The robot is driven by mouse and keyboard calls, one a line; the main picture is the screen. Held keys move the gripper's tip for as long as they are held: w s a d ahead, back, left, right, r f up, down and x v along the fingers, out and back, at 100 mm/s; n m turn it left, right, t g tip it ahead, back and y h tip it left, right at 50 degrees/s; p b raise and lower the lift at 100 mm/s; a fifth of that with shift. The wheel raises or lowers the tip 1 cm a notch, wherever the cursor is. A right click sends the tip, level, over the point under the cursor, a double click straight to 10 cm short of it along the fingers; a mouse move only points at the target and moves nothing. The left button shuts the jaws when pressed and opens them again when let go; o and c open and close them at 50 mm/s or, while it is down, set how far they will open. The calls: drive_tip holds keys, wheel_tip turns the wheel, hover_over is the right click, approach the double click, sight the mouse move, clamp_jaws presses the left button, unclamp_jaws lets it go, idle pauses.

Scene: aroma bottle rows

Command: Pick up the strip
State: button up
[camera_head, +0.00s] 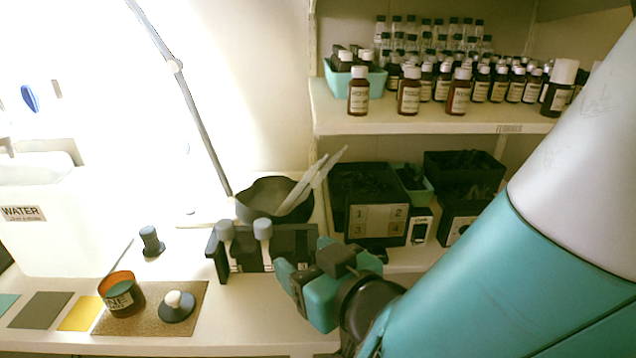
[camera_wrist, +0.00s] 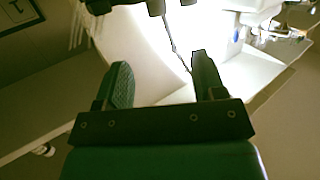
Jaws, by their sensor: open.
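Pale thin strips (camera_head: 317,183) stand tilted in a dark bowl (camera_head: 262,208) at the back of the counter in the head view, leaning up to the right over its rim. My gripper (camera_head: 288,281) is in front of and below the bowl, just right of the dark rack, with its fingers pointing left. In the wrist view my gripper (camera_wrist: 163,80) is open, with nothing between its two fingers. I cannot make out the strips in the wrist view.
A dark rack (camera_head: 290,247) with grey-capped bottles stands left of my gripper. A lamp arm (camera_head: 200,110) rises behind. A labelled tin (camera_head: 122,296) and a white-knobbed item (camera_head: 177,307) sit on a mat at front left. Bottles (camera_head: 410,92) line the shelf above; dark bins stand at right.

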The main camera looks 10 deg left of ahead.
sight(267, 228)
drive_tip(key=p+x, duration=0.8)
drive_tip(key=p, duration=0.1)
drive_tip(key=shift+w+a, duration=0.1)
drive_tip(key=shift+w, duration=0.1)
drive_tip(key=p, duration=0.3)
drive_tip(key=shift+w+a+r, duration=0.1)
drive_tip(key=shift+w+a, duration=0.3)
drive_tip(key=w+a+p, duration=0.1)
drive_tip(key=p, duration=0.2)
drive_tip(key=shift+w+a+f+p, duration=0.45)
drive_tip(key=shift+w+a+p, duration=0.15)
drive_tip(key=shift+w+p, duration=0.15)
drive_tip(key=shift+w+a+f, duration=0.2)
drive_tip(key=shift+a+f, duration=0.1)
drive_tip(key=shift+a, duration=0.05)
drive_tip(key=c, duration=0.8)
